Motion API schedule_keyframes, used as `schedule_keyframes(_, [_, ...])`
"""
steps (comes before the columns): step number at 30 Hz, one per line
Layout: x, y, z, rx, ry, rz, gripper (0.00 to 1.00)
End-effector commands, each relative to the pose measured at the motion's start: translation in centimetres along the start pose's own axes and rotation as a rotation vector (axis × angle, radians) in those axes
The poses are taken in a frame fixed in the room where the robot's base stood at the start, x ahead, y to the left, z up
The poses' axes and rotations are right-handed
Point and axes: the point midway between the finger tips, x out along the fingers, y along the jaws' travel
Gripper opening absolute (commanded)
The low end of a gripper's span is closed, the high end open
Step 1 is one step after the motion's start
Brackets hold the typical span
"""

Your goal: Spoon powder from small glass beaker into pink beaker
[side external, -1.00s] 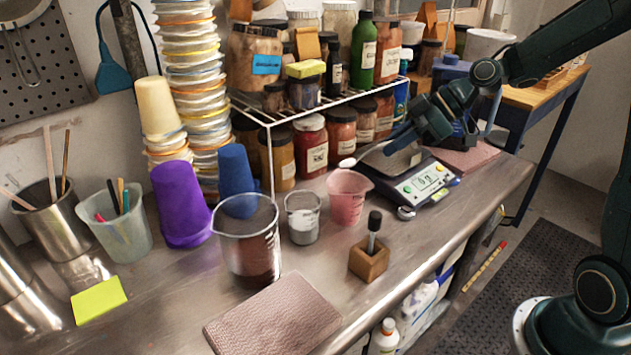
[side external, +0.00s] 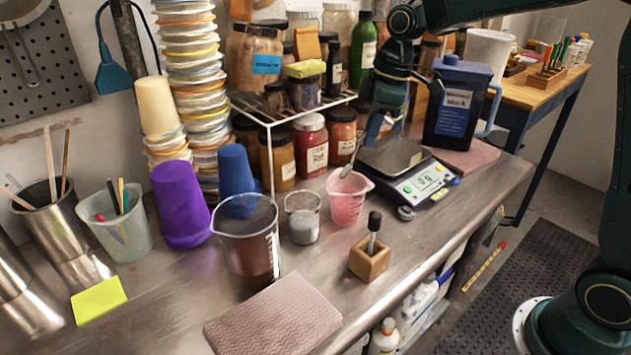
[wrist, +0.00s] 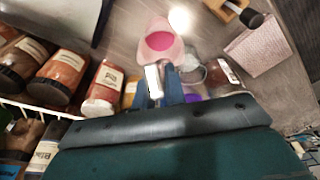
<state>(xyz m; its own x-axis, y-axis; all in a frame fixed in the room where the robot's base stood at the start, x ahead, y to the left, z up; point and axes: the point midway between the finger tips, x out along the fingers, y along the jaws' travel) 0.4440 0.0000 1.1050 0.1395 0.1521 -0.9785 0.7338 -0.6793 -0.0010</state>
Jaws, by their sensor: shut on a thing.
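My gripper (side external: 370,138) is shut on a spoon (side external: 347,168) and points down above the pink beaker. The spoon is steeply tilted, with its bowl low at the pink beaker's mouth; no white heap shows on it. The pink beaker (side external: 346,203) stands upright on the metal bench; it also shows in the wrist view (wrist: 160,42), with a deeper pink inside. The small glass beaker (side external: 303,226) stands to its left with pale grey-white powder in the bottom. In the wrist view my fingers (wrist: 163,88) grip a pale piece, and the spoon's bowl is not clear.
A digital scale (side external: 410,178) stands right of the pink beaker. A large glass beaker (side external: 247,255) with dark contents is to the left. A wooden block (side external: 369,262) with a dropper is in front. Wire-shelf jars (side external: 311,147) stand close behind. A blue container (side external: 455,110) is behind the scale.

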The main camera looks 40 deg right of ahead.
Motion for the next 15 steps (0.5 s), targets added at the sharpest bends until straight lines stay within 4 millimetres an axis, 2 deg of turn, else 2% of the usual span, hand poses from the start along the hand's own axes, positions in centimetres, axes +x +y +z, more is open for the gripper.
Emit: schedule_keyframes(15, [-0.6,0.0,-2.4,-0.002,-0.228,0.0,0.0])
